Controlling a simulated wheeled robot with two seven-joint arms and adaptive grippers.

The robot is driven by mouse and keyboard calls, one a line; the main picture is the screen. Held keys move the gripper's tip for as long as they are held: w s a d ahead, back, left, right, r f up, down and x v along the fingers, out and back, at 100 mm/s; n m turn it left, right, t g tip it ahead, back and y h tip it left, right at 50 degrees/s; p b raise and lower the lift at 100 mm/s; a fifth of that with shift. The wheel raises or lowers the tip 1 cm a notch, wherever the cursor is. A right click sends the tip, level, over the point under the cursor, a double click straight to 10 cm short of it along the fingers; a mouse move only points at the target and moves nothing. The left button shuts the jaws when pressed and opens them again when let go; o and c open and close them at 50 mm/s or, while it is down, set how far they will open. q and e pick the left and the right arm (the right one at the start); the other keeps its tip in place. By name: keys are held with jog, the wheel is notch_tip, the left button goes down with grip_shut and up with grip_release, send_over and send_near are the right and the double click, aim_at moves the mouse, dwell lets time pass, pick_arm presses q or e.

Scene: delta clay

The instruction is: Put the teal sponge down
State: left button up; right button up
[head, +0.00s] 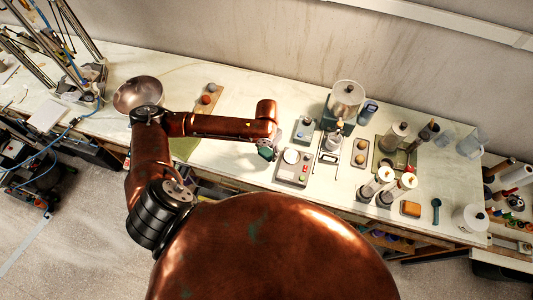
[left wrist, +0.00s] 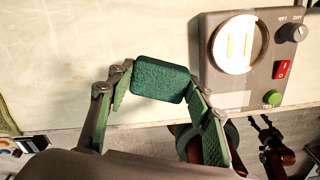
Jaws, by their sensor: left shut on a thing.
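The teal sponge (left wrist: 160,79) is a dark green-teal block with rounded corners. My left gripper (left wrist: 158,84) is shut on it, one finger at each side, in the left wrist view. In the head view the left gripper (head: 268,151) is over the front part of the white worktop (head: 235,95), just left of the grey device with a round white plate (head: 291,167). The sponge is hard to make out there. I cannot tell whether it touches the worktop. My right gripper is not in view.
The grey device also shows in the left wrist view (left wrist: 256,88), with a knob, a red switch and a green button, close right of the sponge. A small grey-blue box (head: 304,128) stands behind it. A metal bowl (head: 138,94) is at left. Worktop left of the sponge is clear.

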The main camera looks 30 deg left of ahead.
aim_at(267, 154)
pick_arm(q)
jog(key=shift+w+a+f, duration=0.2)
jog(key=shift+w+f, duration=0.05)
jog(key=shift+f, duration=0.3)
notch_tip(267, 154, down, 2)
jog(key=shift+f+p, duration=0.15)
jog(key=shift+p, duration=0.25)
jog(key=shift+f, duration=0.25)
jog(key=o, duration=1.3)
jog(key=shift+f, duration=0.1)
notch_tip(267, 154, up, 12)
jog(key=shift+r+b, duration=0.15)
jog(key=shift+b, duration=0.35)
jog(key=shift+s, duration=0.1)
